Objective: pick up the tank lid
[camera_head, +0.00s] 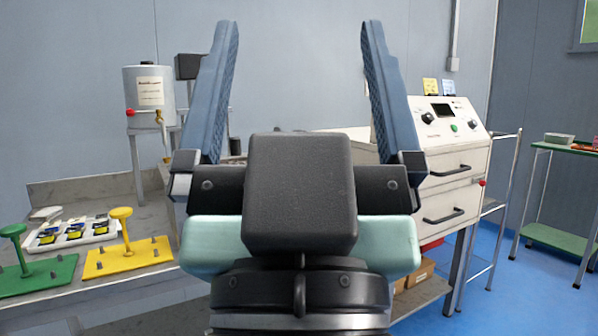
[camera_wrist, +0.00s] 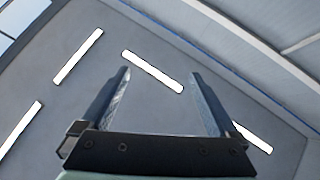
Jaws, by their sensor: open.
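A white cylindrical tank (camera_head: 148,98) with a paper label and a brass tap stands on a metal stand at the left in the head view. In the wrist view my gripper (camera_wrist: 158,73) is open and empty, facing the ceiling lights. My gripper hides the middle of the workbench.
A green stand (camera_head: 40,275), a yellow stand (camera_head: 128,257) and a white tray (camera_head: 72,236) of small parts lie on the grey bench at left. A white control cabinet (camera_head: 450,150) stands at right. A green shelf cart (camera_head: 566,148) is at far right; blue floor shows between.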

